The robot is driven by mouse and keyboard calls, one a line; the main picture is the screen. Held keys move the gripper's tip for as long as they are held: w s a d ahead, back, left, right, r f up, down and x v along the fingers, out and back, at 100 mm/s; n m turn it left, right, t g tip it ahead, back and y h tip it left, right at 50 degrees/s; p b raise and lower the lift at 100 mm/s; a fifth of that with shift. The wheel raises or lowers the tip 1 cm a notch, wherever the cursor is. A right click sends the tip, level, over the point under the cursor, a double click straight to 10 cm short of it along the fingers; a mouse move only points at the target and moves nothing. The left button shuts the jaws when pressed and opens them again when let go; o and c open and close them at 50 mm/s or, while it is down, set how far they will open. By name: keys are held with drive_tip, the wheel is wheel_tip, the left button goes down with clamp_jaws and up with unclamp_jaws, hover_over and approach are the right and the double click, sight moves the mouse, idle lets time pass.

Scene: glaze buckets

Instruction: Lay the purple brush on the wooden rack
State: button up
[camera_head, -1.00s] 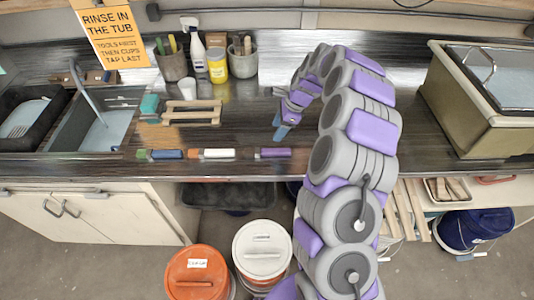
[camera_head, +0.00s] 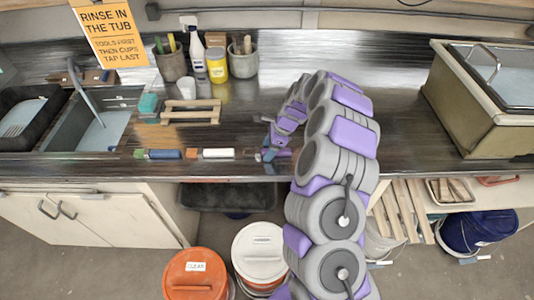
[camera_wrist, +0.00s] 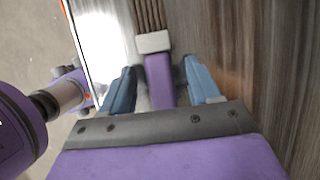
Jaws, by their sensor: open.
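The purple brush (camera_head: 284,153) lies on the dark counter near its front edge, right of two other brushes. In the wrist view its purple handle (camera_wrist: 159,80) runs between the two blue fingers, with its pale ferrule and brown bristles ahead of them. My gripper (camera_head: 268,152) is at the brush; in the wrist view my gripper (camera_wrist: 162,88) is open, with one finger on each side of the handle and gaps visible. Whether a finger touches the handle cannot be told. The wooden rack (camera_head: 191,111) stands empty on the counter, behind and left of the brush.
A blue-and-green brush (camera_head: 165,154) and a white-and-orange brush (camera_head: 216,154) lie left of the purple one. A teal sponge block (camera_head: 149,104) sits left of the rack. Behind are a yellow jar (camera_head: 217,66), spray bottle (camera_head: 196,50) and tool pots.

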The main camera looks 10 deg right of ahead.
sight(264, 152)
drive_tip(key=shift+c, duration=0.2)
clamp_jaws()
idle(0.3)
drive_tip(key=shift+r, duration=0.15)
drive_tip(key=shift+r, duration=0.25)
drive_tip(key=shift+s+r+p, duration=0.25)
drive_tip(key=shift+r+p, duration=0.1)
drive_tip(key=shift+r, duration=0.4)
drive_tip(key=shift+s+r+p, duration=0.2)
drive_tip(key=shift+r+p, duration=0.15)
drive_tip(key=shift+r, duration=0.4)
drive_tip(key=s+a+r+p, duration=0.1)
drive_tip(key=s+a+p, duration=0.1)
drive_tip(key=s, duration=1.3)
drive_tip(key=shift+r, duration=0.15)
